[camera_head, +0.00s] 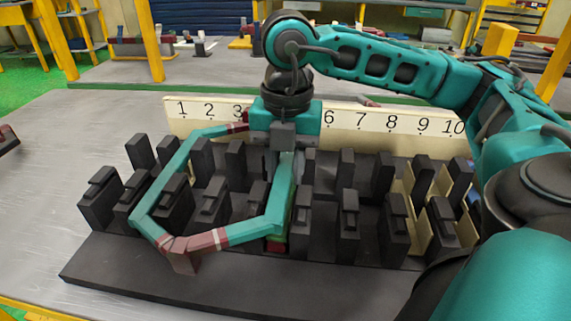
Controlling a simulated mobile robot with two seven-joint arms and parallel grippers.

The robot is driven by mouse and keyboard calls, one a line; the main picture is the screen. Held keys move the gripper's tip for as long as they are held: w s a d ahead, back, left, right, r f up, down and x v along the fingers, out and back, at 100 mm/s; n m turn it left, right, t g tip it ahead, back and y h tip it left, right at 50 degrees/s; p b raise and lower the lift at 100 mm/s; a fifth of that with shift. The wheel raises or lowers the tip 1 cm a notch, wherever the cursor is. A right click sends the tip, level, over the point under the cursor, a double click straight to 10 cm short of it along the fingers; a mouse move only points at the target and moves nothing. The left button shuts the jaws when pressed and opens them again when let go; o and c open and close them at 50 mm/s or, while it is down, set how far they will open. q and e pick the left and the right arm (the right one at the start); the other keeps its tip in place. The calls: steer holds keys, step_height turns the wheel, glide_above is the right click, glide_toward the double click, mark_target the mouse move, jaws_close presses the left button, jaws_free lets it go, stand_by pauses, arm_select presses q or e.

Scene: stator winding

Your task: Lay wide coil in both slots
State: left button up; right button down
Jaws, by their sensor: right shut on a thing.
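The wide coil (168,178) is a teal, bent loop with dark red and pale bands at its ends. My right gripper (284,150) is shut on its right leg, near the back. The right leg (281,195) runs down between dark teeth in the middle of the stator block (235,278). The left leg lies along the teeth at the left; I cannot tell how deep either leg sits. The near end (180,257) hangs over the block's front. The gripper hides part of the far end. My left gripper is not in view.
A cream board (375,128) with slot numbers stands behind the teeth; my right arm covers some numbers. Cream liners (421,215) show in slots at the right.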

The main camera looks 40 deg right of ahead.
steer(key=shift+f+b, duration=0.75)
steer(key=shift+f, duration=0.25)
steer(key=shift+f+b, duration=0.35)
stand_by(0.3)
steer(key=c, duration=0.7)
jaws_free()
steer(key=shift+c, duration=0.2)
steer(key=shift+r, duration=0.2)
steer(key=shift+r+p, duration=0.65)
steer(key=shift+r, duration=0.05)
